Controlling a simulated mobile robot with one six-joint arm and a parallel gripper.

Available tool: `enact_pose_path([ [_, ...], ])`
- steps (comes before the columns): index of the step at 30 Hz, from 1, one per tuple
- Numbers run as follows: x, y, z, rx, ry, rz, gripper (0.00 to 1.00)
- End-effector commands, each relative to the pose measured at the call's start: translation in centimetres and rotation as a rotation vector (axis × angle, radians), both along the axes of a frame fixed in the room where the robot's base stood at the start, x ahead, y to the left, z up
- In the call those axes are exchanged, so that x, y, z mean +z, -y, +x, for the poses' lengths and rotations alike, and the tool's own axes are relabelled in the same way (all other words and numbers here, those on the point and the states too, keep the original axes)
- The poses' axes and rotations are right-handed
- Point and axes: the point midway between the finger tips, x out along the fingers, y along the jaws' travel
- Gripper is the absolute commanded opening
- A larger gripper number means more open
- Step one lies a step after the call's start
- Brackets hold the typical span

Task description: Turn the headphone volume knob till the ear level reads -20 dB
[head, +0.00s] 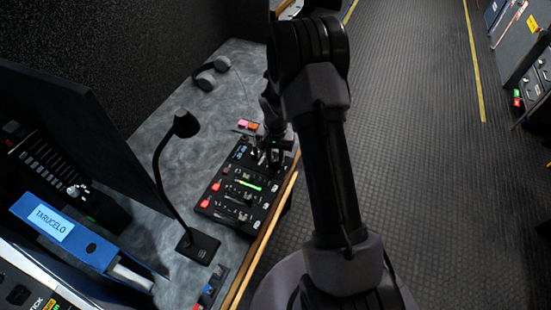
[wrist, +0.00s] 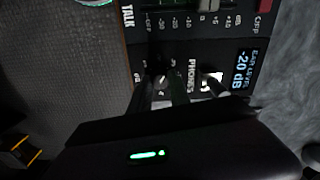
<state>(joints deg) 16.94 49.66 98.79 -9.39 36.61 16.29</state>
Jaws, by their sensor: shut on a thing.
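The mixer panel (head: 233,205) lies on the grey desk, with red buttons and faders; a slider scale and a red button show in the wrist view. The small display (wrist: 245,70) on it reads "EAR LEVEL -20 dB". The dark headphone volume knob (wrist: 179,88) sits beside the "PHONES" label, partly hidden by my fingers. My gripper (wrist: 180,95) is shut on the knob from above. In the head view my gripper (head: 272,155) is at the far end of the panel, and the knob itself is hidden there.
A gooseneck microphone (head: 160,160) stands left of the panel. Headphones (head: 211,73) lie farther back on the desk (head: 180,110). A blue binder (head: 65,232) is at the lower left. The wooden desk edge (head: 268,235) runs close on the right, with open floor beyond.

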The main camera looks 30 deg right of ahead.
Motion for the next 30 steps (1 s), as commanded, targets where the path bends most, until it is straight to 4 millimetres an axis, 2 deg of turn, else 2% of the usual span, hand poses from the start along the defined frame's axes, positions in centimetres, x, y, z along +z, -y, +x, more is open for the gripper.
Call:
enact_pose_path([
  [10,0.03,0.01,0.06,-0.137,0.002,-0.001,0.0],
  [27,0.05,0.03,0.06,-0.165,0.002,-0.001,0.0],
  [28,0.05,0.03,0.06,-0.165,0.002,-0.001,0.25],
  [30,0.05,0.02,0.05,-0.165,0.001,0.0,0.39],
])
